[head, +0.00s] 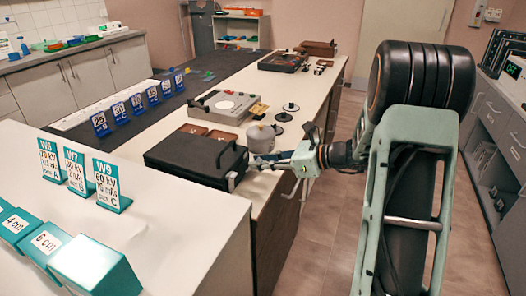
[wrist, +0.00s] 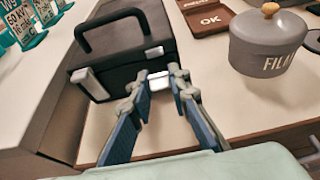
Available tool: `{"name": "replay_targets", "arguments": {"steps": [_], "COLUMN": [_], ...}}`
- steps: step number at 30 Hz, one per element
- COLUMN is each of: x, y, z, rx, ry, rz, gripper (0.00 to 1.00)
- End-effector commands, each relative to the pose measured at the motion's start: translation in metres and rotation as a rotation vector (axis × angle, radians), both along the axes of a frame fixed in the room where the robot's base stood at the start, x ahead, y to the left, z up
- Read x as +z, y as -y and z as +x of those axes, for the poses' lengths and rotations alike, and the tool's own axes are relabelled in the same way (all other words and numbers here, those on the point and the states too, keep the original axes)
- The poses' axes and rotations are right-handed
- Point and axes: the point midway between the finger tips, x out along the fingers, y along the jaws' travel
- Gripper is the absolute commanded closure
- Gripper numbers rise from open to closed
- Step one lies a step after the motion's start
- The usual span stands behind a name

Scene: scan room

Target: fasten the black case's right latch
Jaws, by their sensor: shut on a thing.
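The black case (head: 190,158) lies on the white counter with its lid down; its handle stands up in the wrist view (wrist: 110,22). The left latch (wrist: 90,84) is a grey plate on the front face near the left corner. The right latch (wrist: 159,82) is a pale metal piece on the front face near the right corner. A small metal catch (wrist: 154,52) sits above it at the lid's edge. My gripper (wrist: 160,84) has its fingertips on both sides of the right latch, shut on it. In the head view my gripper (head: 257,162) meets the case's front; the latch is hidden there.
A grey pot marked FILM (wrist: 272,45) stands right of the case, close to my gripper. Teal sign cards (head: 110,185) stand at left. The counter strip before the case is clear.

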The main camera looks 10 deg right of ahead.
Motion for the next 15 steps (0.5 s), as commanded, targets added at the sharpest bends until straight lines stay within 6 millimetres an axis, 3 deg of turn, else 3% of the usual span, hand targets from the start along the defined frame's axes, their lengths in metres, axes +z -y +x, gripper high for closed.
{"name": "replay_targets", "arguments": {"steps": [1, 15], "x": [0.0093, 0.0086], "y": [-0.0014, -0.0063], "z": [0.0003, 0.0042], "rx": [0.002, -0.001], "ry": [-0.015, -0.104], "rz": [-0.021, -0.152], "gripper": [1.00, 1.00]}}
